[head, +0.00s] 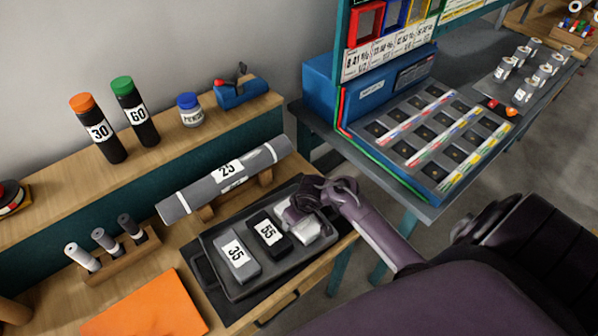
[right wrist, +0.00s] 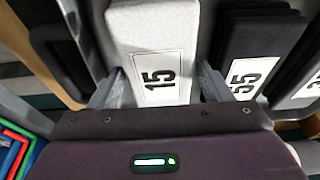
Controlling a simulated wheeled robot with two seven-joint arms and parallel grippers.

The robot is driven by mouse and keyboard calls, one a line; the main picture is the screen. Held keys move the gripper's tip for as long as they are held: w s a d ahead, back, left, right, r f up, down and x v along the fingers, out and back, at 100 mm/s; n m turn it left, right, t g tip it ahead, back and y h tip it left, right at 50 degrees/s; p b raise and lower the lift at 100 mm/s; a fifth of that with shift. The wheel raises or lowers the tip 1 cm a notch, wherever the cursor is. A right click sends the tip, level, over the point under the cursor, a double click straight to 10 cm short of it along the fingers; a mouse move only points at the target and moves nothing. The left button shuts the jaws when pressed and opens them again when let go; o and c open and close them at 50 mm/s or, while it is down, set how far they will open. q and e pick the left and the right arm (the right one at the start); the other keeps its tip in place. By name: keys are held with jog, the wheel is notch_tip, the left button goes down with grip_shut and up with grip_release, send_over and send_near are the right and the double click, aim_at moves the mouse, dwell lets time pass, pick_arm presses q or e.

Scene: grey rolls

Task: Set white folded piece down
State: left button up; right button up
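The white folded piece (head: 308,234) with a "15" label is at the right end of the dark tray (head: 222,284). It also shows in the right wrist view (right wrist: 152,30). My right gripper (head: 301,222) reaches down over it. In the right wrist view its two fingers (right wrist: 160,86) stand against both sides of the piece and look closed on it. The gripper partly covers the piece in the head view, and I cannot tell whether its underside touches the tray floor. My left gripper is not in view.
A black "55" piece (head: 269,234) lies beside the white one, then a grey "35" piece (head: 238,262). A long grey "25" roll (head: 200,186) rests behind the tray. An orange sheet (head: 148,308) and a small roll rack (head: 118,256) are at left.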

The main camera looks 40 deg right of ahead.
aim_at(305, 226)
jog(key=p+v, duration=0.4)
jog(key=v, duration=0.8)
jog(key=shift+s, duration=0.1)
